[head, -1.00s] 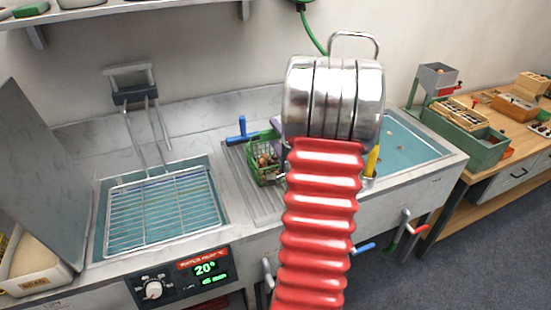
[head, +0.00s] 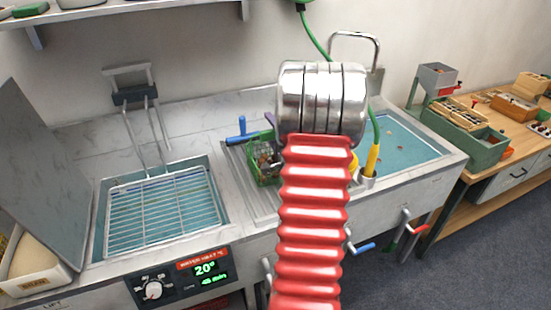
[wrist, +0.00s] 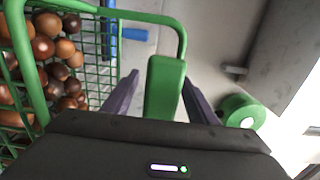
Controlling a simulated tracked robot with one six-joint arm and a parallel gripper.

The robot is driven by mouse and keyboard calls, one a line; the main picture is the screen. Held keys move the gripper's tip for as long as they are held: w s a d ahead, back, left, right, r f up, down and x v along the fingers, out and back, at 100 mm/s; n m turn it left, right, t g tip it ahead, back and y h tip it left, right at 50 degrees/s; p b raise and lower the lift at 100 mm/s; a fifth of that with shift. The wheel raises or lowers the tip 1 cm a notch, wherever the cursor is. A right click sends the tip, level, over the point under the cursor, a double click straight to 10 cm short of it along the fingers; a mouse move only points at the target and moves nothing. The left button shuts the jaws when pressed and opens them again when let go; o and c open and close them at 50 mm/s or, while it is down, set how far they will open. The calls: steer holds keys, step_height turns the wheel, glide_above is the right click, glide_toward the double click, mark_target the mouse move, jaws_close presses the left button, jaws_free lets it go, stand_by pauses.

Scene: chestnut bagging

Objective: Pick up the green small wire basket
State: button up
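The green small wire basket (head: 264,178) stands on the ribbed drainboard between the two sinks, partly hidden by my arm in the head view. In the wrist view the basket (wrist: 92,60) is at the left, with brown chestnuts (wrist: 52,48) inside. Its green handle arches over to the right and ends in a thick green grip (wrist: 164,92). My gripper (wrist: 161,78) is open. Its two dark purple fingers lie on either side of the grip, with gaps visible between. In the head view my arm's metal end and red bellows hide most of the gripper.
A blue-handled tool (head: 242,131) lies behind the basket. A yellow-handled sprayer (head: 372,160) stands right of my arm. A sink with a wire rack (head: 165,208) is at left, a water-filled sink (head: 410,140) at right. A round green object (wrist: 240,111) is right of the fingers.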

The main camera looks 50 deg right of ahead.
steer(key=shift+f, duration=0.1)
jaws_close()
stand_by(0.3)
stand_by(0.4)
